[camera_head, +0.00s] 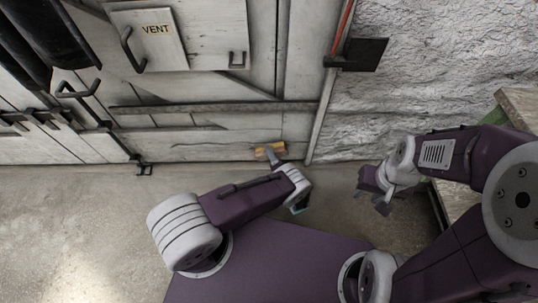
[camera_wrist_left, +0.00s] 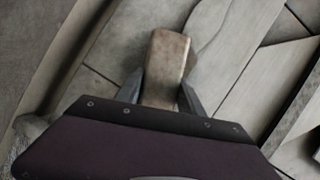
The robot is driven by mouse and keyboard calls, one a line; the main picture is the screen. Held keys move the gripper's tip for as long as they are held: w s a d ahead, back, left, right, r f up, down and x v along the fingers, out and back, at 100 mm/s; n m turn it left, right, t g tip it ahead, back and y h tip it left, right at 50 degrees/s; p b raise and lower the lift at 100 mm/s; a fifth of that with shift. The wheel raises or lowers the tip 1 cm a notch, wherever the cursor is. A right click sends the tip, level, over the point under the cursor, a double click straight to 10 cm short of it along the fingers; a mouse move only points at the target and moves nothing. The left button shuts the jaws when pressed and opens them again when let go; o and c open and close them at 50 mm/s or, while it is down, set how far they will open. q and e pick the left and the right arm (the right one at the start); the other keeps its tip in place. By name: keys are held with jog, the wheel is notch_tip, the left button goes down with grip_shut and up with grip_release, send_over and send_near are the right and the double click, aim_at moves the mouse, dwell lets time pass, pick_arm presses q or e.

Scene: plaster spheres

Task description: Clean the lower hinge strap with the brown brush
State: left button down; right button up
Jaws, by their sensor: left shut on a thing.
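The brown brush (camera_head: 269,149) is held by my left gripper (camera_head: 273,157) low in front of the whitish plank door. In the left wrist view the brush is a brown block (camera_wrist_left: 165,62) between the two dark fingers of the left gripper (camera_wrist_left: 163,92). A long, narrow horizontal strap (camera_head: 215,107) crosses the door above the brush, apart from it in the head view; it looks like the lower hinge strap, but I cannot be sure. The brush's working face is hidden. My right gripper (camera_head: 372,197) is empty, its fingers apart, at the right above the floor.
A VENT panel (camera_head: 148,37) with a dark handle is on the upper door. A dark bracket (camera_head: 358,54) juts out right of the door frame. Rough white wall (camera_head: 440,90) and a wooden bench edge (camera_head: 518,103) are at the right. Floor (camera_head: 80,220) at left is clear.

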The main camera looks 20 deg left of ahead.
pick_arm(q)
jog(key=shift+w+d+r, duration=0.2)
jog(key=shift+d+r, duration=0.1)
jog(key=shift+d, duration=0.35)
jog(key=shift+s+a+f+p, duration=0.25)
jog(key=shift+s+a, duration=0.15)
jog(key=shift+s, duration=0.1)
jog(key=shift+s+a+f+p, duration=0.15)
jog(key=shift+s+a+p, duration=0.05)
jog(key=shift+s+a, duration=0.25)
jog(key=shift+d, duration=0.1)
jog(key=shift+w+d+b, duration=0.2)
jog(key=shift+d+b, duration=0.5)
jog(key=shift+d, duration=0.5)
